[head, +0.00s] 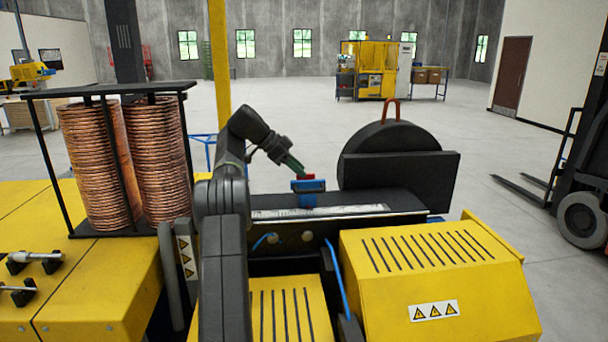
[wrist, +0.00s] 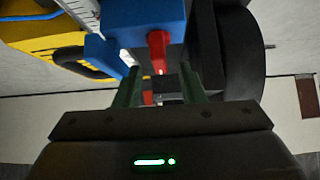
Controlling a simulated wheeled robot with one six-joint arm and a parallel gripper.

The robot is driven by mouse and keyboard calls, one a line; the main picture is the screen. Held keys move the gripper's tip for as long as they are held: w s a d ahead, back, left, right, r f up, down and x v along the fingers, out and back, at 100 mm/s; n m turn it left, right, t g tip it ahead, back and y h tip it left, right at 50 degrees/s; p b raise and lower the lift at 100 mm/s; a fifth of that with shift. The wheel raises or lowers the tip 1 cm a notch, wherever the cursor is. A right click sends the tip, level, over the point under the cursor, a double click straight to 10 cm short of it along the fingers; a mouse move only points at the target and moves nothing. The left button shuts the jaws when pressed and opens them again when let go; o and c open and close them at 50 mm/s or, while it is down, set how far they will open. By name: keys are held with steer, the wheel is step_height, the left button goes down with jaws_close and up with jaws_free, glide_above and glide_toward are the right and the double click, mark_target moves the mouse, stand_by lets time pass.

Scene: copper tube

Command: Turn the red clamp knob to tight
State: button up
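The red clamp knob (wrist: 158,48) sticks out of a blue clamp block (wrist: 118,16) in the wrist view. The knob looks like a narrow bar. In the head view the red knob (head: 309,177) is a small patch on top of the blue clamp (head: 308,186), partly hidden by the fingers. My gripper (wrist: 160,72) has green fingers set apart, with the knob's near end between or just past their tips. Gaps show on both sides of the knob. My gripper (head: 300,171) reaches down to the clamp from the upper left in the head view.
The clamp sits at a ruler scale (head: 340,211) on a dark machine bed. A black disc-shaped housing (head: 388,145) stands close on the right. Copper coils (head: 98,165) stand on the left. A yellow slotted cover (head: 430,275) is at the front right.

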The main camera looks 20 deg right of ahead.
steer(key=shift+v, duration=1.95)
steer(key=shift+f, duration=0.15)
steer(key=shift+x, duration=3.7)
